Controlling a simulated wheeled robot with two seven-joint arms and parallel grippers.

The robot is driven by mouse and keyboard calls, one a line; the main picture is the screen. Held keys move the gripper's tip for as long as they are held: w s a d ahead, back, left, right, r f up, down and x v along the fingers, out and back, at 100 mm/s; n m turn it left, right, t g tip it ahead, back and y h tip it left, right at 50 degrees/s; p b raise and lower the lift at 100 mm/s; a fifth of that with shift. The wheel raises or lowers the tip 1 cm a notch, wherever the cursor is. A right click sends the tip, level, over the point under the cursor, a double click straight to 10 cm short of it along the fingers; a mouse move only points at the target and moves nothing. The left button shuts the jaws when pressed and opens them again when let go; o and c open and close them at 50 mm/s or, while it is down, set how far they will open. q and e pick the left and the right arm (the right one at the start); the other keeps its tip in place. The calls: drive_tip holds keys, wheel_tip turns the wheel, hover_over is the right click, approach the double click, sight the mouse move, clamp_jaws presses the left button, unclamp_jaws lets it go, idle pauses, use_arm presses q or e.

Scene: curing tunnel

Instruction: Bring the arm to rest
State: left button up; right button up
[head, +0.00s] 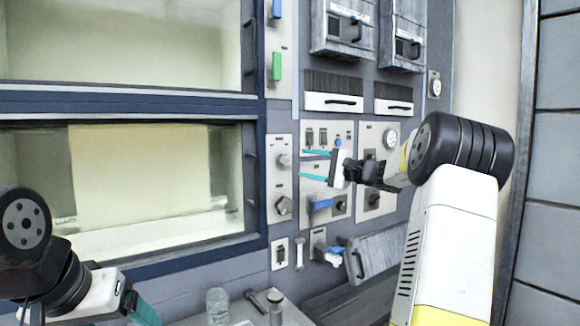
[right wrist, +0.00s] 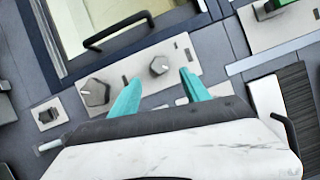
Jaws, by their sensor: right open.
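My right arm (head: 450,235) rises from the lower right and bends at a black joint toward the control panel. My right gripper (head: 312,165) points left in front of the panel, its two teal fingers apart with nothing between them. In the right wrist view the open gripper (right wrist: 160,92) faces a plate with a small round knob (right wrist: 159,66) and a larger faceted knob (right wrist: 95,92). I cannot tell the gap between fingertips and plate. My left gripper (head: 143,312) is at the bottom left, mostly cut off, with one teal finger edge showing.
The panel carries a blue-handled control (head: 321,204), a green switch (head: 276,66) and several other controls close to my right gripper. A large window (head: 140,180) fills the left. A ledge at the bottom holds a clear jar (head: 217,305) and a dark-topped cylinder (head: 275,308).

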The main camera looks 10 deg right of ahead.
drive_tip(key=s+a+f+n+g+h, duration=0.2)
drive_tip(key=s+a+f+n+g, duration=0.15)
drive_tip(key=s+a, duration=0.55)
drive_tip(key=s+a+f+n+g+h, duration=0.2)
drive_tip(key=s+a+f+n+g, duration=0.15)
drive_tip(key=s+a, duration=0.55)
drive_tip(key=s+d+f+n+h, duration=0.2)
drive_tip(key=s+f, duration=0.3)
drive_tip(key=s, duration=0.5)
drive_tip(key=s+d+f+n+h, duration=0.2)
drive_tip(key=s+f, duration=0.4)
drive_tip(key=s, duration=0.4)
drive_tip(key=shift+s+n+g+h, duration=0.25)
drive_tip(key=shift+n+g+h, duration=0.2)
drive_tip(key=shift+h, duration=0.75)
drive_tip(key=shift+d, duration=0.1)
